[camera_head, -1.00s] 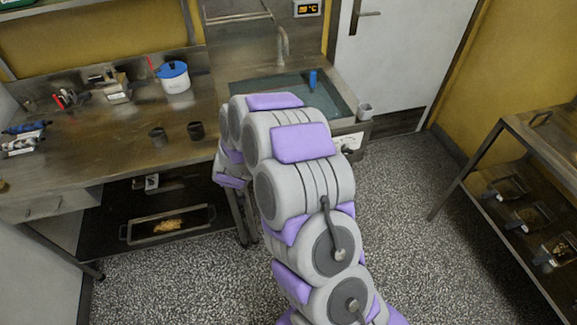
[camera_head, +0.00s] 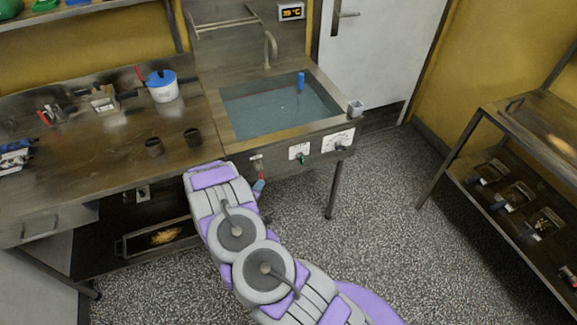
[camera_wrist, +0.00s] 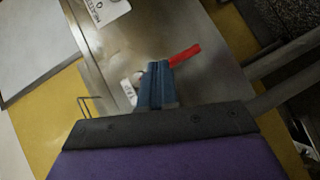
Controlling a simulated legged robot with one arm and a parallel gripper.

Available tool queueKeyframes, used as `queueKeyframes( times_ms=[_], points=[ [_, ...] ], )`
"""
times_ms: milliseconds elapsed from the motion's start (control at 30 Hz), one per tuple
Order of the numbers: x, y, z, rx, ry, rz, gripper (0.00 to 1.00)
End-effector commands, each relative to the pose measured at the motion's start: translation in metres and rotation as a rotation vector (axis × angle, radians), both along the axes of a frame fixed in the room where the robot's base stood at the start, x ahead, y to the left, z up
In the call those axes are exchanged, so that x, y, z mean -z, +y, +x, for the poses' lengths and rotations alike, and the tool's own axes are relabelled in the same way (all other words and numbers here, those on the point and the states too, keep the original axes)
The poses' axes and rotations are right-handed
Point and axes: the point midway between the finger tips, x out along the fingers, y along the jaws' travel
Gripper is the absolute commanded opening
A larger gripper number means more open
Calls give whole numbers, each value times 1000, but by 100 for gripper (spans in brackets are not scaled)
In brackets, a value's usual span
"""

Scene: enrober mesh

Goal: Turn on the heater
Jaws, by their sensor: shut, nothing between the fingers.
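The water-filled basin (camera_head: 290,108) is set in the metal bench, with a control strip on its front. The strip carries a white plate with a green knob (camera_head: 300,157) and a white dial plate (camera_head: 338,141). A small red lever (camera_head: 265,174) hangs left of them. In the wrist view the red lever (camera_wrist: 186,56) lies just beyond my gripper's blue fingertips (camera_wrist: 157,75); whether they touch is unclear. My gripper (camera_head: 260,185) is shut and empty, below the strip at the lever. A lettered plate (camera_wrist: 103,10) shows at the top of the wrist view. The heater's switch state cannot be read.
A temperature display (camera_head: 291,12) is above the basin. Floor to the right is open up to the shelf rack (camera_head: 500,130).

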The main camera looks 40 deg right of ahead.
Motion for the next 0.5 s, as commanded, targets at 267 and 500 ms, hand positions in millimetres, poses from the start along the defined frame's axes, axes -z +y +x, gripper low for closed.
queueKeyframes(
  times_ms=[267, 500],
  points=[
    [-1, -41, -35, 43, 56, -273, 0],
    [-8, -46, -44, 53, 69, -362, 0]
  ],
)
